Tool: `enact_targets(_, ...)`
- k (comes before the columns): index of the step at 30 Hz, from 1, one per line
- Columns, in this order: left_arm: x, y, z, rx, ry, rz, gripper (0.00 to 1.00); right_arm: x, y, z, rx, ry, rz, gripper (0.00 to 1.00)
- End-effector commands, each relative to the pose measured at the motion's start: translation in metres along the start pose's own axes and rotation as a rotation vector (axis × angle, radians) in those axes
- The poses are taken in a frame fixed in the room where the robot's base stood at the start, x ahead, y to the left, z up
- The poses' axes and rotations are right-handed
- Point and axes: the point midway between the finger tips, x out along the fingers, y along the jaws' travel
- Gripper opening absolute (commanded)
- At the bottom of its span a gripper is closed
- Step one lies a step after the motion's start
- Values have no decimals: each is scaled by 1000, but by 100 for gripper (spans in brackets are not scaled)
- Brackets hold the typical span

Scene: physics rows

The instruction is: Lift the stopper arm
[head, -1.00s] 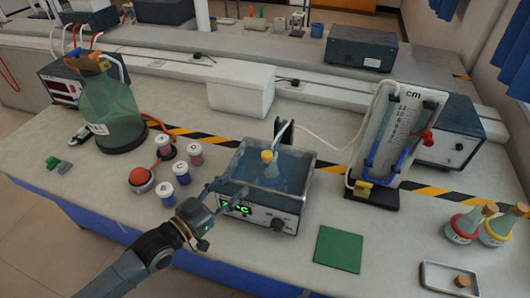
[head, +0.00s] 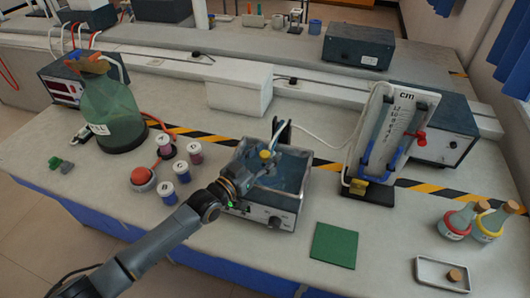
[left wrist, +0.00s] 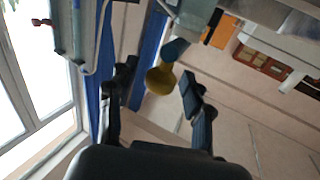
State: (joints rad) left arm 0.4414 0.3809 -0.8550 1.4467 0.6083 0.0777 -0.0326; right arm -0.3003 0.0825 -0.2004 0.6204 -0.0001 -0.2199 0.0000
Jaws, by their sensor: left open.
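My left gripper (head: 257,155) reaches over the bath from the front left. It is open, with a gap on both sides of the stopper in the left wrist view (left wrist: 155,90). My left arm hides the flask below and part of the bath. My right gripper is not in view.
A manometer board marked cm (head: 395,135) stands right of the bath, with a white tube running to it. A green mat (head: 335,246) and a white tray (head: 430,272) lie front right.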

Motion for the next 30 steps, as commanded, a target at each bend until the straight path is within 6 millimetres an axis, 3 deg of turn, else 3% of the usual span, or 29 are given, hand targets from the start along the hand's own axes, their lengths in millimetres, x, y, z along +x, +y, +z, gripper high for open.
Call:
enact_targets(8,2,0,0,0,0,1,51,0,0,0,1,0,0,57)
enact_targets(16,2,0,0,0,0,0,0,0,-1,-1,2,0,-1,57)
enact_targets(30,3,-1,-7,0,0,0,0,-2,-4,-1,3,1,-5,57)
